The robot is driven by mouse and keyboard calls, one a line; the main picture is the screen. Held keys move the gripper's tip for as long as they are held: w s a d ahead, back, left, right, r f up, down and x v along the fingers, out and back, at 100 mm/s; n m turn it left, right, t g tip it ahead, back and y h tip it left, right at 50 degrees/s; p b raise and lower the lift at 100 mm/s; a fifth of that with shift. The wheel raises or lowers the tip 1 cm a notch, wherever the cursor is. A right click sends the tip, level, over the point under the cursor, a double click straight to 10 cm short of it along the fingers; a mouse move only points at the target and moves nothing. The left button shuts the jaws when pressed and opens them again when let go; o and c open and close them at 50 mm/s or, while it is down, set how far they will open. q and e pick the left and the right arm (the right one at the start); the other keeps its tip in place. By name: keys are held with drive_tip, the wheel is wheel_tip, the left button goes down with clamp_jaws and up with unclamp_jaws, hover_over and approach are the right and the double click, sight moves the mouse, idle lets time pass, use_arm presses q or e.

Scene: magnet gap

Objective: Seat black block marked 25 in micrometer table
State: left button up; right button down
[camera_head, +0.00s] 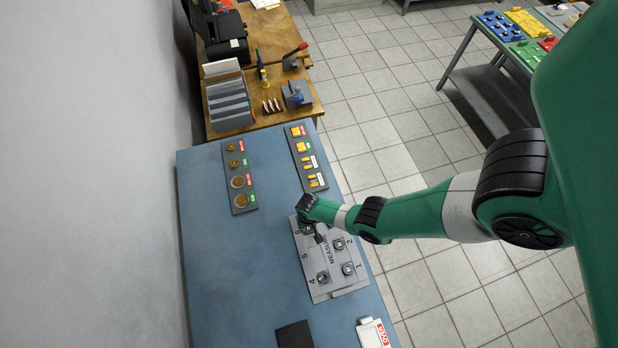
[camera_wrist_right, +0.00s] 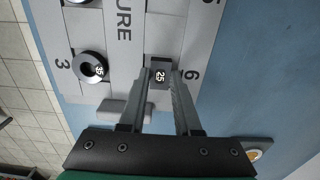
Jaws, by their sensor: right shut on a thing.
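The black block marked 25 (camera_wrist_right: 160,75) is upright in the right wrist view, between the fingertips of my right gripper (camera_wrist_right: 162,72). The gripper is shut on it beside the number 6 on the grey plate lettered MEASURE (camera_wrist_right: 128,65). In the head view, my right gripper (camera_head: 318,236) is over the upper part of this plate (camera_head: 312,270), and the block is hard to make out. I cannot tell whether the block's underside touches the plate. My left gripper is not in view.
A dark ring-shaped piece (camera_wrist_right: 90,67) stands by number 3. Other round pieces sit near 1, 2 and 4. Two dark racks, one with brass discs (camera_head: 239,178) and one with yellow pieces (camera_head: 307,157), lie behind. A black pad (camera_head: 294,335) lies in front. The blue tabletop's left side is clear.

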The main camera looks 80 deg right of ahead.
drive_tip(key=shift+r+p, duration=2.25)
drive_tip(key=shift+r, duration=0.25)
drive_tip(key=shift+f, duration=0.1)
